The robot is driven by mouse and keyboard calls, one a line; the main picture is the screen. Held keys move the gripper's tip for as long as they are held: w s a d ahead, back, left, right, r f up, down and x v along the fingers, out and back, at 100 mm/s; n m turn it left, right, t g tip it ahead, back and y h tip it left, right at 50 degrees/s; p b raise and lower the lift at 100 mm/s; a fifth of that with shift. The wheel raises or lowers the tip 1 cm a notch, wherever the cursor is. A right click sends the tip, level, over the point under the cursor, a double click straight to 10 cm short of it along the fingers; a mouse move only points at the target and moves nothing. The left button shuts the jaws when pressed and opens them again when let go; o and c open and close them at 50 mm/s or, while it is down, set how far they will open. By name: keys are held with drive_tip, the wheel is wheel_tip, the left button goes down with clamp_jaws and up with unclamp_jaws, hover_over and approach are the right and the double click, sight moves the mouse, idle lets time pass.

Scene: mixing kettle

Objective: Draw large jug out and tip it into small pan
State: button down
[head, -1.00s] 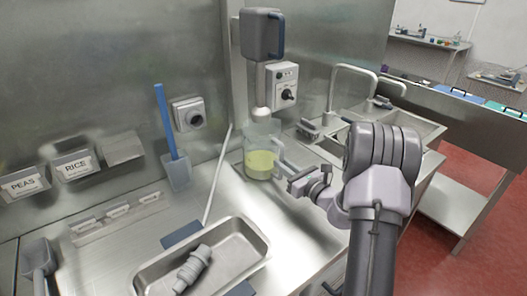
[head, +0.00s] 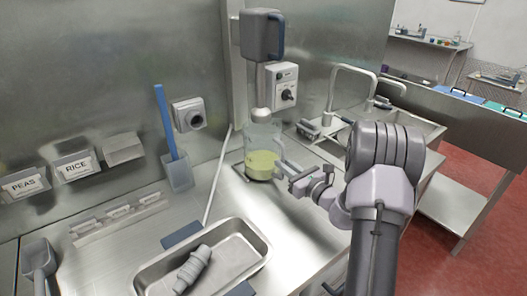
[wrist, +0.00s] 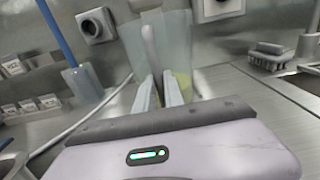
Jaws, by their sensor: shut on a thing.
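The large jug (head: 263,148) is clear, with pale yellow contents in its lower part. It stands upright under the grey mixer head (head: 261,38) by the back wall. My gripper (head: 284,172) is at the jug's right side, shut on its handle. In the wrist view the pale upright handle (wrist: 150,45) rises between my gripper's fingers (wrist: 159,92), with the jug (wrist: 178,42) behind it. A shallow metal pan (head: 262,248) is in the counter at the front, with a grey ribbed object (head: 194,268) inside. I cannot tell whether it is the small pan.
A control box with a black knob (head: 287,92) is behind the jug, and a tap (head: 350,70) and sink are to the right. A blue-handled tool (head: 166,120) stands in a holder at left. Labelled bins (head: 77,168) line the left wall. The counter left of the jug is mostly clear.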

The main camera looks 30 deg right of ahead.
drive_tip(key=s+d+b, duration=0.1)
drive_tip(key=s+b, duration=0.1)
drive_tip(key=s, duration=1)
drive_tip(key=shift+d+b, duration=0.3)
drive_tip(key=shift+d, duration=0.1)
drive_tip(key=shift+s+f, duration=0.1)
drive_tip(key=shift+f+b, duration=0.15)
drive_tip(key=shift+b, duration=0.15)
drive_tip(key=c, duration=1.4)
unclamp_jaws()
drive_tip(key=shift+o, duration=0.4)
